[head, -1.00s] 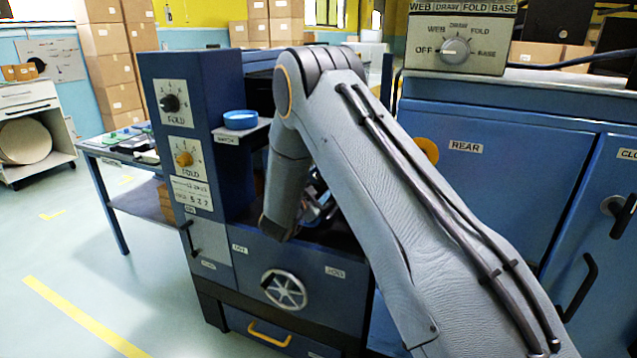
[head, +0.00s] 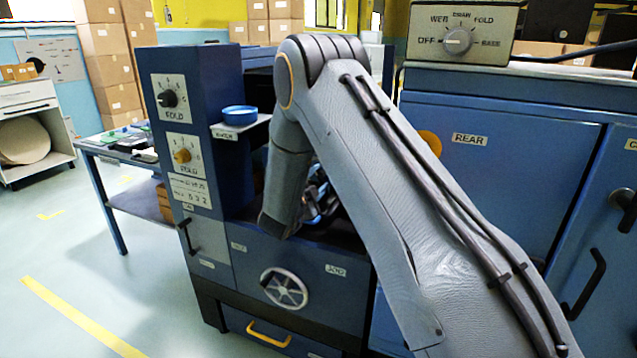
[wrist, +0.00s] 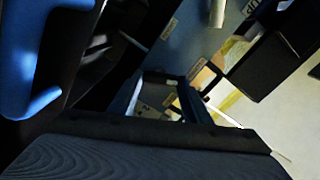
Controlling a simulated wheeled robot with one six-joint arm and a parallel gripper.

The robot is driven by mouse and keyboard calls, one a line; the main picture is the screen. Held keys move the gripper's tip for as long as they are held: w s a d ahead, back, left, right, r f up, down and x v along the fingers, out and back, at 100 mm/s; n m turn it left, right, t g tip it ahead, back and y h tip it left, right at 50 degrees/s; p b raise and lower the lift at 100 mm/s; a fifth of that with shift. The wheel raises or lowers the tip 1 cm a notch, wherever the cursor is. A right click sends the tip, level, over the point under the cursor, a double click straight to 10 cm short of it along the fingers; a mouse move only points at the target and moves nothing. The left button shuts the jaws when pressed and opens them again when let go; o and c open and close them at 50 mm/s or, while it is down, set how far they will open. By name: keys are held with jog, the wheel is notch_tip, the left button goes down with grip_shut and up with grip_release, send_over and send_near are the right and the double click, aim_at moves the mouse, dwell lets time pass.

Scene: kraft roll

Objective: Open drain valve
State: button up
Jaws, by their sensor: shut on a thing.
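My gripper (head: 318,203) is inside the dark opening of the blue machine, mostly hidden behind my grey arm in the head view. A rounded blue part (wrist: 32,65) fills the left of the wrist view, close to the camera against dark parts. My gripper appears shut on this blue part.
A blue round dish (head: 240,115) stands on a small shelf left of my arm. A dial box (head: 462,38) rests on the blue cabinet (head: 500,175) at right. A yellow drawer handle (head: 268,335) is below the handwheel.

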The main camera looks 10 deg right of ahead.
jog(key=shift+m+b, duration=0.45)
jog(key=shift+m, duration=0.35)
jog(key=o, duration=1.1)
jog(key=shift+b+v, duration=0.3)
jog(key=shift+v, duration=3.65)
